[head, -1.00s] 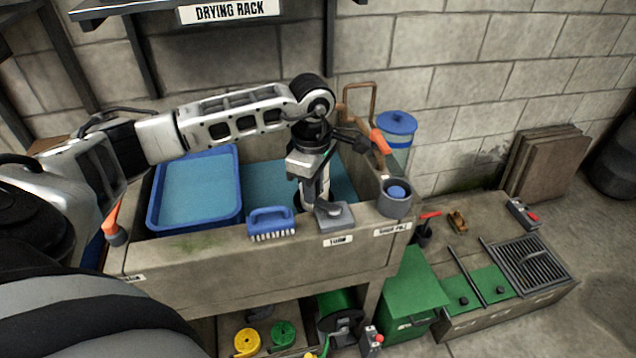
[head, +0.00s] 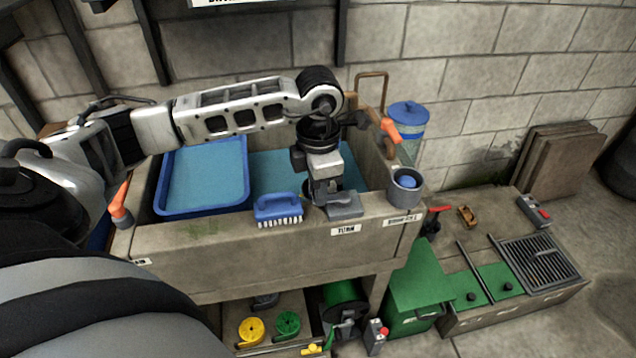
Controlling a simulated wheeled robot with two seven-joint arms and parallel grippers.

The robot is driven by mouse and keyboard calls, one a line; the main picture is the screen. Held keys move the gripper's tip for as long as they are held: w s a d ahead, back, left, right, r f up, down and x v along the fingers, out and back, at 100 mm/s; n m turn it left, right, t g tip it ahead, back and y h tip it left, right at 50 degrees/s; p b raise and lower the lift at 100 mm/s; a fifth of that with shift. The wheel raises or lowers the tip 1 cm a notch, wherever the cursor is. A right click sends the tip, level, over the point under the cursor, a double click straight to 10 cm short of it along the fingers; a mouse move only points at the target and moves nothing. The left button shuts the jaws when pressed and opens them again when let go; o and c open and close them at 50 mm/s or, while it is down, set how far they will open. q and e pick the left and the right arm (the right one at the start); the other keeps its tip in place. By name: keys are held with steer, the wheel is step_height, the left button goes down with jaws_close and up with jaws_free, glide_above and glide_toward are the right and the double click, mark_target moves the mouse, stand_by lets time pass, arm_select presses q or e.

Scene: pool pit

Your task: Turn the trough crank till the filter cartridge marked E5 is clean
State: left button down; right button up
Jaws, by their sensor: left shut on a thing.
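My left gripper (head: 326,196) points down at the front rim of the trough (head: 240,250), beside the TURN label (head: 346,230). It is shut on what I take to be the trough crank, by a grey block (head: 345,205) on the rim. My wrist hides the crank's handle and the fingertips. I cannot make out the filter cartridge E5; my arm covers part of the trough, and no E5 mark is legible. My right gripper is not in view.
A blue tray (head: 158,205) and a blue brush (head: 278,208) lie left of the gripper. A grey cup (head: 404,188) with a blue ball, an orange-handled tool (head: 390,130) and a blue-lidded canister (head: 408,112) are to the right. A green bin (head: 420,280) stands below.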

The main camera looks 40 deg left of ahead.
arm_select(q)
steer(key=shift+d+n, duration=0.1)
steer(key=shift+n, duration=0.2)
steer(key=c, duration=1.3)
jaws_free()
steer(key=shift+s, duration=0.1)
steer(key=shift+o, duration=0.2)
step_height(320, 180, up, 16)
steer(key=shift+d, duration=0.1)
